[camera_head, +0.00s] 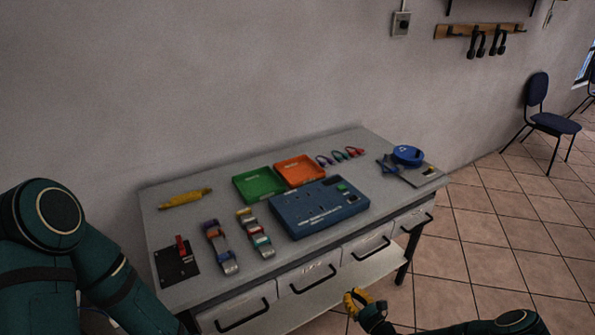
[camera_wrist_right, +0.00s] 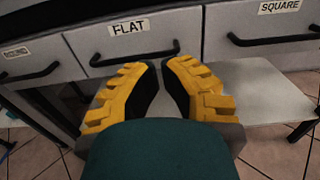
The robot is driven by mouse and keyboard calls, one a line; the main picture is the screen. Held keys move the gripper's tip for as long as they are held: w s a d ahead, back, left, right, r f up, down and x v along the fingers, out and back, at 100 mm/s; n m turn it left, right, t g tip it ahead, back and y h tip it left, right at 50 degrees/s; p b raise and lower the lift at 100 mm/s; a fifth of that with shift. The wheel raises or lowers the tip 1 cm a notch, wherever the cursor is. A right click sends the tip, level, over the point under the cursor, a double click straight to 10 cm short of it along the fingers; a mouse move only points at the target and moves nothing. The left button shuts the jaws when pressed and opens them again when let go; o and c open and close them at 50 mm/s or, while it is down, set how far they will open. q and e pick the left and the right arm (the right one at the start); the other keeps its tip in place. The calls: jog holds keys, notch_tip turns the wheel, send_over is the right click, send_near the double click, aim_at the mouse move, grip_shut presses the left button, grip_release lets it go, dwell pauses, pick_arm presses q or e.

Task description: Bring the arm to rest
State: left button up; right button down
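My right gripper (camera_head: 352,297) is low in the head view, in front of the bench's drawers and below the tabletop. In the right wrist view its two yellow, ridged fingers (camera_wrist_right: 160,72) with dark inner pads come close together at the tips, with only a narrow slit between them. Nothing shows between them. My left arm fills the lower left of the head view, bent, and its gripper is outside the picture.
Drawer handles (camera_wrist_right: 131,59) and a lower shelf (camera_wrist_right: 262,98) are near my right gripper. Tiled floor (camera_head: 480,240) is open to the right.

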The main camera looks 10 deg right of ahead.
jog(key=s+a+r+n+g+y, duration=0.2)
jog(key=s+a+n+g+y, duration=0.4)
jog(key=s+a+n+g, duration=1)
jog(key=s+r+n+g+h, duration=0.1)
jog(key=s+n+g+h, duration=0.1)
jog(key=s+n+h, duration=0.45)
notch_tip(320, 180, up, 6)
jog(key=w+d+n+t+h, duration=0.1)
jog(key=d+n+t+h, duration=0.1)
jog(key=n, duration=0.5)
jog(key=shift+w+t+h, duration=0.2)
jog(key=shift+t+h, duration=0.15)
jog(key=shift+t, duration=0.15)
